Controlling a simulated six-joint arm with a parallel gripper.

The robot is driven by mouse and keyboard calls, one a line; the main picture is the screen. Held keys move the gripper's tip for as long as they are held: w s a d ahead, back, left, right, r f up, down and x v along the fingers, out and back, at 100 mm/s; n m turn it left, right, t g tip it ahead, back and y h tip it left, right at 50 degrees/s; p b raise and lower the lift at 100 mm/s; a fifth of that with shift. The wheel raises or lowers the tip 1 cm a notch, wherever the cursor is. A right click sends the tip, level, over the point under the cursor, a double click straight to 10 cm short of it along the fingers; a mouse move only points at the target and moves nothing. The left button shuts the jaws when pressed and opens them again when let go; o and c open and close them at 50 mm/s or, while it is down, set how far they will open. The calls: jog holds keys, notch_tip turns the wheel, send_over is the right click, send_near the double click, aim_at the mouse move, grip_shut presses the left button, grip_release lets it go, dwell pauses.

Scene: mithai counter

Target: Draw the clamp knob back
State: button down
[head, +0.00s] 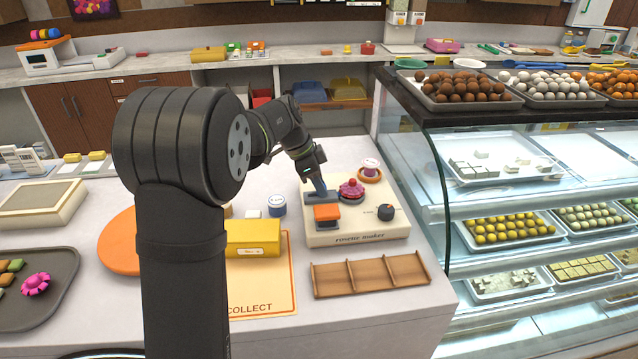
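The rosette maker (330,239), a cream board with its name on the front, stands on the counter. It carries an orange block (326,212) on a grey-blue base, a pink-red rosette-shaped piece (350,190), a dark round knob (386,212) at the right, and a white-topped reel on an orange ring (362,178) at the back. I cannot tell for certain which part is the clamp knob. My gripper (319,187) points down at the board's back left, just behind the orange block and left of the rosette-shaped piece. Its fingertips are too small to read, and whether they hold anything is unclear.
A wooden three-part tray (318,284) lies in front of the board. A yellow box (253,237) stands left of it on an orange-edged sheet marked COLLECT (275,300). A blue-banded tub (278,206) is close left. The glass sweets case (447,200) closes off the right side.

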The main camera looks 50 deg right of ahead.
aim_at(312, 195)
jog(key=shift+w+a, duration=1.05)
jog(key=shift+w, duration=0.05)
jog(key=c, duration=1.3)
grip_release()
jog(key=shift+a, duration=0.1)
jog(key=shift+o, duration=0.3)
jog(key=shift+r, duration=0.1)
jog(key=shift+w+r, duration=0.1)
jog(key=shift+r, duration=0.2)
jog(key=v, duration=1.6)
jog(key=shift+r, duration=0.3)
jog(key=shift+a+f, duration=0.1)
